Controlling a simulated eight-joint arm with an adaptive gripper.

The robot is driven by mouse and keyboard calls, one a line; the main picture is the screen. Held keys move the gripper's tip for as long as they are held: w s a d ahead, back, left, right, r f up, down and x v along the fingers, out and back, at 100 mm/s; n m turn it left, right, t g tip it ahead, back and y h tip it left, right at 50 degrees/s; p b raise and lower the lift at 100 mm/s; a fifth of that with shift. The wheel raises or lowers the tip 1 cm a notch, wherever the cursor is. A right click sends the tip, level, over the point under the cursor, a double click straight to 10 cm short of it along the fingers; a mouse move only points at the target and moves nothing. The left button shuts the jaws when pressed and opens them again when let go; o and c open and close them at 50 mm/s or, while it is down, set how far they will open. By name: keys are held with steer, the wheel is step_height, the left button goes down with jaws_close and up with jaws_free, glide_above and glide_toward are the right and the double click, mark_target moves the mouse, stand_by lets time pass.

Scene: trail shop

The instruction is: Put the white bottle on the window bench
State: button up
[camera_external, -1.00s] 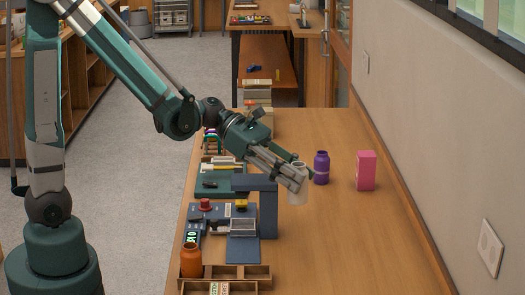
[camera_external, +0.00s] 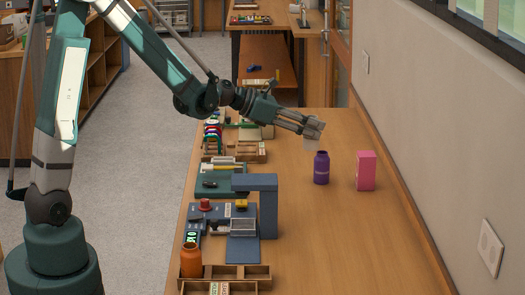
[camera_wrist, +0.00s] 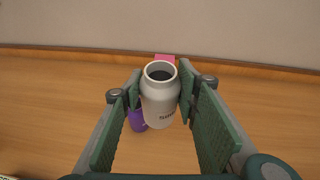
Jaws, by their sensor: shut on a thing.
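The white bottle (camera_wrist: 159,98) is between the green pads of my gripper (camera_wrist: 160,88) in the wrist view, with its open dark mouth toward the camera and lettering on its side. In the external view my gripper (camera_external: 314,128) is shut on the white bottle (camera_external: 311,145), which shows as a small pale shape under the fingers, above the table. Most of the bottle is hidden there by the fingers. I cannot identify the window bench for certain in these frames.
A purple bottle (camera_external: 321,168) and a pink box (camera_external: 366,170) stand on the long wooden table (camera_external: 350,240) near the held bottle. A blue-grey stand (camera_external: 268,205), an orange jar (camera_external: 191,261) and trays line the left side. The table's front right is clear.

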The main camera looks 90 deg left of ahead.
steer(key=s+a+r+n+g+y, duration=0.1)
steer(key=s+a+n+y, duration=0.2)
steer(key=a, duration=1.1)
steer(key=s+a+n+g+y, duration=0.1)
steer(key=s+a+n+y, duration=0.2)
steer(key=a, duration=1.1)
steer(key=shift+s+a+f, duration=0.1)
steer(key=shift+a+f, duration=0.05)
steer(key=shift+f, duration=0.7)
steer(key=shift+s+a+f, duration=0.1)
steer(key=shift+s+f, duration=0.05)
steer(key=shift+f, duration=0.65)
steer(key=shift+s+a+f, duration=0.1)
steer(key=shift+a+f, duration=0.05)
steer(key=shift+f, duration=0.7)
step_height(320, 180, down, 6)
steer(key=b, duration=0.1)
steer(key=shift+f, duration=0.15)
steer(key=shift+f, duration=0.1)
steer(key=shift+f+b, duration=0.7)
steer(key=shift+f, duration=1.05)
steer(key=shift+f, duration=0.15)
